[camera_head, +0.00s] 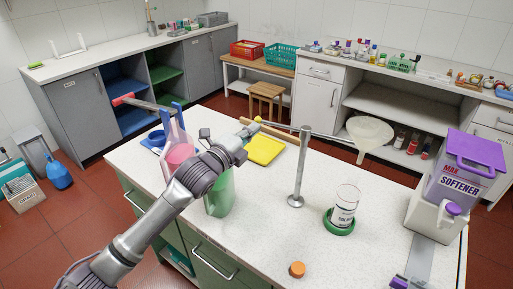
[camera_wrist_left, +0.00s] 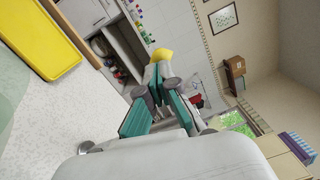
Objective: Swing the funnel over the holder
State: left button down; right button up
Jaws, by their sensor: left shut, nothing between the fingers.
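The pale funnel (camera_head: 369,134) hangs in the air at the far right of the table, to the right of an upright metal post (camera_head: 300,168). The funnel is not above the holder. My left gripper (camera_head: 250,128) is shut and empty, left of the post and apart from the funnel. Its fingers also show in the left wrist view (camera_wrist_left: 158,75). My right gripper is not in view.
A green jug (camera_head: 221,192) and a pink container (camera_head: 179,155) stand beside my left arm. A yellow tray (camera_head: 264,149) lies behind. A softener jug (camera_head: 465,172) stands at the right, and an orange cap (camera_head: 297,269) lies in front. The table between post and holder is clear.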

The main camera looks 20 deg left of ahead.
pick_arm(q)
jog(key=shift+w+a, duration=0.2)
jog(key=shift+w, duration=1.4)
jog(key=shift+r, duration=0.1)
jog(key=shift+s, duration=0.1)
jog(key=v, duration=1.2)
